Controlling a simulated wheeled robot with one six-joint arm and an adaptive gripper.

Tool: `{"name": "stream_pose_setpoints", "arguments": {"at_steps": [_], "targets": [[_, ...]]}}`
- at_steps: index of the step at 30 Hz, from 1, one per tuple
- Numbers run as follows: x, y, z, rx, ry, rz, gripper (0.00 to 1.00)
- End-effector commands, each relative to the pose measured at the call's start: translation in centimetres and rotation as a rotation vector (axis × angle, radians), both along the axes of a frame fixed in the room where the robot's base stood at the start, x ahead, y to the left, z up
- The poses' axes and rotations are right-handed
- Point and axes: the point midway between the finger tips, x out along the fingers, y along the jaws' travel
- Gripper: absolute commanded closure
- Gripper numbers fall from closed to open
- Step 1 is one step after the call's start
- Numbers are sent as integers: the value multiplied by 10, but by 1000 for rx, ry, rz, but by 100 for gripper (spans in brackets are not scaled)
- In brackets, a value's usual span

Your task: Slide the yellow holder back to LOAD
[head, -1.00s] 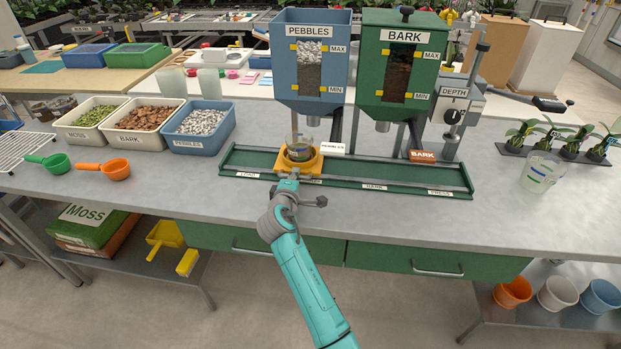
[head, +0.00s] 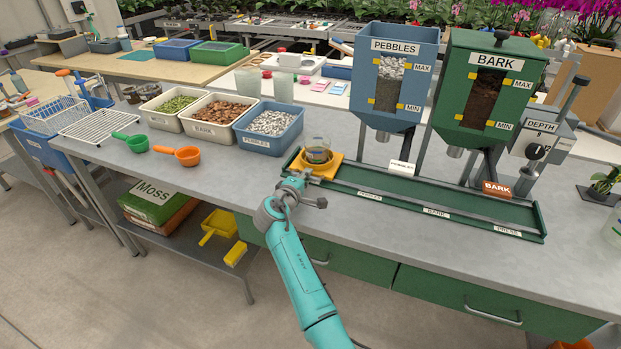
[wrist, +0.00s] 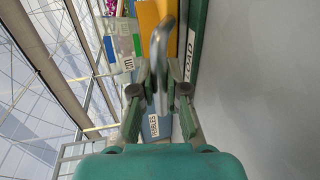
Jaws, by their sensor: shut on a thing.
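The yellow holder (head: 328,172) sits at the left end of the green track (head: 430,203). A clear cup (head: 317,150) with dark contents stands upright in it. My gripper (head: 298,181) is at the holder's front left side. In the wrist view my gripper (wrist: 159,90) is shut on the holder's metal handle (wrist: 158,60), with the yellow holder (wrist: 146,14) beyond it. The LOAD label (wrist: 189,55) shows beside the handle in the wrist view. In the head view that label is hidden behind my gripper and the holder.
The pebble hopper (head: 393,80) and bark hopper (head: 490,90) stand over the track to the right, with a depth press (head: 540,135) beyond. A tub of pebbles (head: 268,128) and an orange scoop (head: 178,155) lie left. The counter in front of the track is clear.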

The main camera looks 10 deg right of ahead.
Motion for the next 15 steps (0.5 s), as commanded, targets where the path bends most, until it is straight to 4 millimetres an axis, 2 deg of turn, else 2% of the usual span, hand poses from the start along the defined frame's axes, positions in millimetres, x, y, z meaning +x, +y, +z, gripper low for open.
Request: {"name": "stream_pose_setpoints", "arguments": {"at_steps": [8,9,12,15], "targets": [[2,6,1,3,-2,13,100],[2,6,1,3,-4,13,82],[2,5,1,3,-3,12,61],[2,4,1,2,-3,11,61]]}}
